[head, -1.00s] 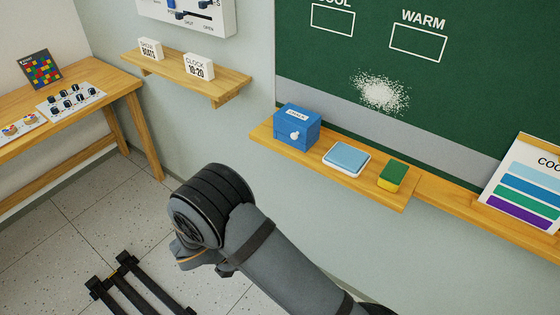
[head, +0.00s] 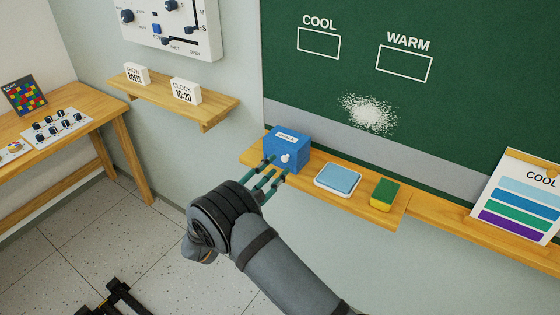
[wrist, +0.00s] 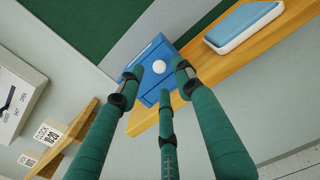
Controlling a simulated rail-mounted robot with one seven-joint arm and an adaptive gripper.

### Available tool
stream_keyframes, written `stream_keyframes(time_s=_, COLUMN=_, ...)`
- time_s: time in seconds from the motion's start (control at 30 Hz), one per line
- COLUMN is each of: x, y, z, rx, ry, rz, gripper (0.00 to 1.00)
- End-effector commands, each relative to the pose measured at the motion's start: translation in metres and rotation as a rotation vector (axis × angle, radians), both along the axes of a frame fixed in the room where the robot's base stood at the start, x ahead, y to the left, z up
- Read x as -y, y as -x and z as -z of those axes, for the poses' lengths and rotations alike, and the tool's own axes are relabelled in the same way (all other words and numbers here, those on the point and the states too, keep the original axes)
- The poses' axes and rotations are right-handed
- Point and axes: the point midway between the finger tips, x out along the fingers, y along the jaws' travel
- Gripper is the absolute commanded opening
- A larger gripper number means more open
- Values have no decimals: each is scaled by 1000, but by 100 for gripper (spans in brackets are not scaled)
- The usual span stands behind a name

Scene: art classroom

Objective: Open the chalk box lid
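The blue chalk box (head: 288,150) with a white label on top stands at the left end of the wooden ledge below the chalkboard. Its lid looks shut. A round white knob (head: 285,158) sits on its front; the knob (wrist: 158,67) and box (wrist: 149,92) also show in the wrist view. My gripper (head: 271,172) has three green fingers, spread apart and empty, pointing at the box's front. In the wrist view the fingertips (wrist: 160,82) surround the knob in the picture. Whether any finger touches the box I cannot tell.
On the same ledge (head: 358,207), a light blue pad in a white tray (head: 338,180) and a green and yellow sponge (head: 385,194) lie right of the box. A small shelf (head: 205,107) with two signs hangs to the left. A colour chart (head: 518,197) leans at far right.

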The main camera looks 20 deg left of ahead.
Motion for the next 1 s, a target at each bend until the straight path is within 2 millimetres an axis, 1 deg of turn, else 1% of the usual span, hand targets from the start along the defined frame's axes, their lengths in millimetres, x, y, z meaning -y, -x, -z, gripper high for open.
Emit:
stream_keyframes(time_s=0.03, x=2, y=-8, z=-2, rx=0, ry=0, rz=1, gripper=35)
stream_keyframes(time_s=0.1, x=5, y=-18, z=-2, rx=0, ry=0, rz=0, gripper=35)
stream_keyframes(time_s=0.23, x=8, y=-30, z=-1, rx=-1, ry=0, rz=0, gripper=35)
stream_keyframes(time_s=0.37, x=9, y=-35, z=0, rx=0, ry=-1, rz=-1, gripper=35)
stream_keyframes(time_s=0.6, x=9, y=-35, z=0, rx=0, ry=-1, rz=-2, gripper=35)
stream_keyframes(time_s=1.0, x=9, y=-35, z=0, rx=-1, ry=-1, rz=-2, gripper=12)
